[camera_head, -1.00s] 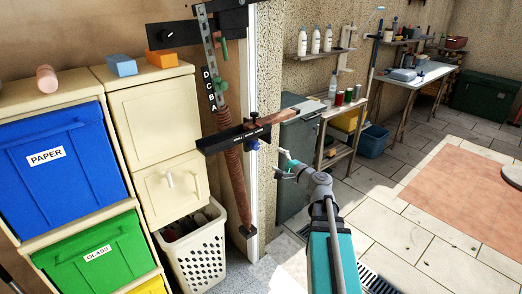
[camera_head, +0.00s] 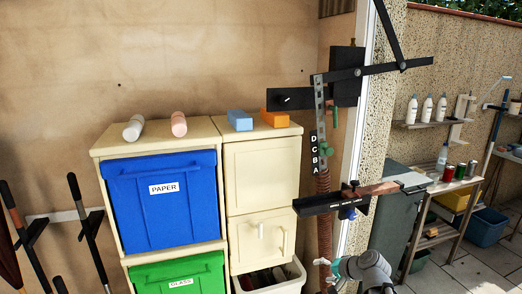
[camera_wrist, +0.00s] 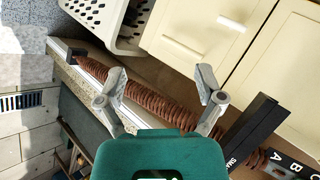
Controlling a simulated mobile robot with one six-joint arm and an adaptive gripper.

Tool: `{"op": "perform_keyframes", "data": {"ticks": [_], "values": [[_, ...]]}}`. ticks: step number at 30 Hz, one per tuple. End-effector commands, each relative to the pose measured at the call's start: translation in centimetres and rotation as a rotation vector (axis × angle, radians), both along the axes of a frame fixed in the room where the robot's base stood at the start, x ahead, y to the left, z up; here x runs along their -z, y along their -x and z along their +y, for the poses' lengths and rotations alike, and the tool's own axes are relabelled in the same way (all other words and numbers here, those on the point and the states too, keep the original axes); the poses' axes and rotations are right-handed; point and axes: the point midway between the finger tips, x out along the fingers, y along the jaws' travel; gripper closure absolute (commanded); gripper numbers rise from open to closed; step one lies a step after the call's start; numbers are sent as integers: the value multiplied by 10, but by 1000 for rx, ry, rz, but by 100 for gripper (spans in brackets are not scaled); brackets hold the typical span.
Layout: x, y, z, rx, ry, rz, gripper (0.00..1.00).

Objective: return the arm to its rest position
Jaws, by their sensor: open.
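My gripper (camera_head: 333,272) is low in the head view, in front of the door post and below the dark horizontal bracket (camera_head: 330,204). In the wrist view its two grey fingers (camera_wrist: 160,78) are spread apart with nothing between them. A reddish-brown coil spring (camera_wrist: 150,97) runs behind the fingers; I cannot tell how far behind. The same spring (camera_head: 323,225) shows in the head view under the lettered plate (camera_head: 315,154). Most of my arm is below the head view's lower edge.
A cabinet with a blue PAPER bin (camera_head: 160,205) and green GLASS bin (camera_head: 178,275) stands left. A white basket (camera_head: 290,281) is close to my gripper. Black linkage arms (camera_head: 395,66) reach out above. A grey cabinet (camera_head: 400,215) and a shelf table (camera_head: 455,187) stand right.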

Motion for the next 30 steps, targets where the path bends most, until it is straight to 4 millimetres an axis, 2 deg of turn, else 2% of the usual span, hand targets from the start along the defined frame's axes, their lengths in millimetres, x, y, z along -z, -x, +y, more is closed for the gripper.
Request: {"op": "perform_keyframes", "data": {"ticks": [1,6,12,18,24,30], "values": [[4,9,10,-49,57,28,13],[23,39,28,-208,264,133,13],[36,74,35,-374,506,261,13],[39,101,32,-490,700,369,13],[38,112,28,-535,789,421,13],[38,113,28,-540,800,428,13]]}}
